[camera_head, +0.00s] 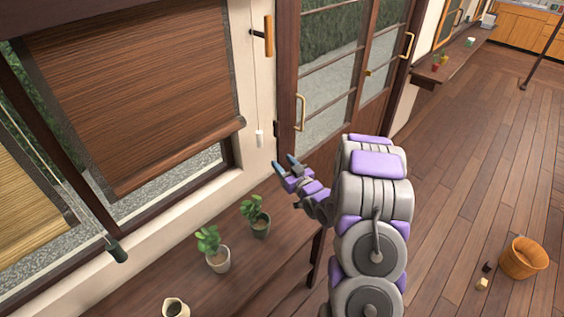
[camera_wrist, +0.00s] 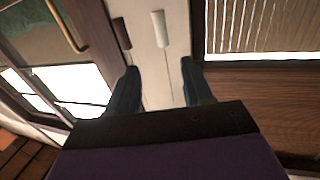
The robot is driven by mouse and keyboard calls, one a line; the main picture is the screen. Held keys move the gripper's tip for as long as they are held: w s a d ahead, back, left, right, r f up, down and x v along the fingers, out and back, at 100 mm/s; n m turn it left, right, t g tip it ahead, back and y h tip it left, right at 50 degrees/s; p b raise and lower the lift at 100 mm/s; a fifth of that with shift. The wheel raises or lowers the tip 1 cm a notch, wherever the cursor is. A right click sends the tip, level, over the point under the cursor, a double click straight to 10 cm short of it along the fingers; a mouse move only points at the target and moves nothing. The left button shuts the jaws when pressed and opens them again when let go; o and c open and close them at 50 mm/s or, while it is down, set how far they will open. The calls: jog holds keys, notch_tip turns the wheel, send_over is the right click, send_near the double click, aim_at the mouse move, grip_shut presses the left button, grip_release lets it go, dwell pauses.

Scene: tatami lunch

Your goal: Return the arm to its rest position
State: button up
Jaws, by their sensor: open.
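My gripper (camera_head: 283,167) is at the end of my raised grey and purple arm, in the middle of the camera_head view. It points left toward the wall strip between the window and the glazed door. Its two dark fingers are apart, with nothing between them. In the wrist view the open fingers (camera_wrist: 157,88) show with a white cord pull (camera_wrist: 160,29) beyond them. The same white pull (camera_head: 259,139) hangs on a cord in the camera_head view, a little above and left of the fingertips, and looks apart from them.
A brown blind (camera_head: 130,85) covers part of the window. Two potted plants (camera_head: 217,258) (camera_head: 260,224) and a pitcher (camera_head: 175,308) stand on the wooden counter (camera_head: 150,285) below. The glazed door (camera_head: 330,75) is beyond my arm. A wooden bucket (camera_head: 524,258) sits on the otherwise largely open floor at right.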

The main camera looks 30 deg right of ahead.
dwell(0.4)
jog(key=s+a+r+g+b, duration=0.2)
jog(key=s+a+g, duration=0.4)
jog(key=s, duration=0.9)
jog(key=s+a+r+g+h+b, duration=0.1)
jog(key=s+a+r+g, duration=0.2)
jog(key=s+a+g, duration=0.4)
jog(key=s+a+r+m+g+b, duration=0.1)
jog(key=s+a+g, duration=0.5)
jog(key=s, duration=1.7)
notch_tip(320, 180, up, 2)
jog(key=shift+s+a+g+h+b, duration=0.35)
jog(key=shift+a+g+b, duration=0.1)
jog(key=shift+b, duration=0.35)
